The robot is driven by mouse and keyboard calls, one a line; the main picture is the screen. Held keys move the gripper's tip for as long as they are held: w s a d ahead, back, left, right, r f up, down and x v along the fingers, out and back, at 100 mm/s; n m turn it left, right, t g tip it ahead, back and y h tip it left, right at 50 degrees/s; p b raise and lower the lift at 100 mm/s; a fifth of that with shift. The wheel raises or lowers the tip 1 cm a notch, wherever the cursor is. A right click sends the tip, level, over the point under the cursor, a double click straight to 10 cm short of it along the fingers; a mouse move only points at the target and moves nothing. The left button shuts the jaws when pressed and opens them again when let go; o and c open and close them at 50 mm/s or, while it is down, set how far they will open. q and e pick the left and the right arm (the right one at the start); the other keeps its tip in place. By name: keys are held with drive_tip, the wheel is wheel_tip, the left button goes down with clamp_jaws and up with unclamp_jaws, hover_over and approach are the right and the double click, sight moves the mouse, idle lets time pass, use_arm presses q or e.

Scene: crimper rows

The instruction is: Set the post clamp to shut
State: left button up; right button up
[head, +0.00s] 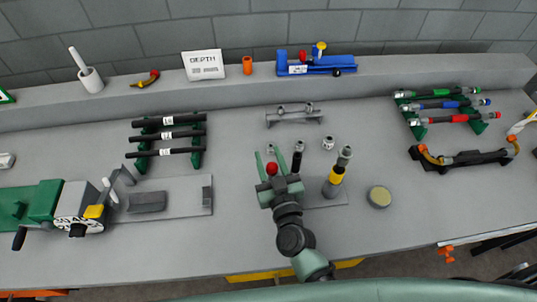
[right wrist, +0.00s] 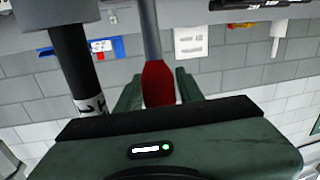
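My right gripper (head: 269,161) is over the middle of the bench. Its two green fingers (right wrist: 158,88) stand on either side of a red grip (right wrist: 159,82), and they appear to touch it. The red grip also shows as a red knob in the head view (head: 271,168). It sits on a grey lever rod (right wrist: 150,28), which I take to be the post clamp's lever. A dark post (right wrist: 74,58) with a white label stands beside it. The clamp's body is mostly hidden by my gripper. A grey base plate (head: 322,198) shows to the right. My left gripper is not in view.
A yellow-banded cylinder (head: 335,180) stands close to the right of my gripper. A round tin (head: 379,196) lies farther right. A green machine with a dial (head: 77,212) is at left. Black rods (head: 168,136) lie on a rack behind. The bench front between machine and gripper is clear.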

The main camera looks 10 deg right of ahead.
drive_tip(key=shift+w, duration=0.1)
clamp_jaws()
idle(1.4)
